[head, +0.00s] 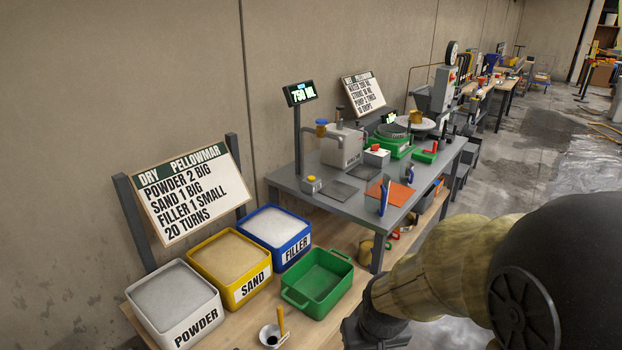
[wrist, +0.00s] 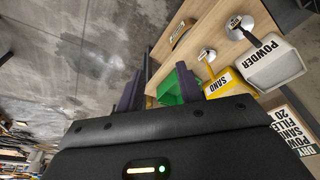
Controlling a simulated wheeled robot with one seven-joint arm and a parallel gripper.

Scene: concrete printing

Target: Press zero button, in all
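No button readable as "zero" shows. On the grey bench (head: 345,205) a small box with a yellow button (head: 311,180) stands at the near left, and a white box with a red button (head: 376,150) stands farther back. A display on a post (head: 300,93) reads 750 ML. My gripper (wrist: 160,90) shows in the wrist view with its two dark fingers apart and nothing seen between them. It points toward the wooden table with the bins, away from the buttons. Its fingers are not clear in the head view.
POWDER (head: 175,305), SAND (head: 230,258) and FILLER (head: 275,229) bins and an empty green bin (head: 318,283) stand on the wooden table. A scoop (head: 271,335) lies in front. A white machine (head: 343,147) and an orange mat (head: 390,196) are on the bench. Floor is open at right.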

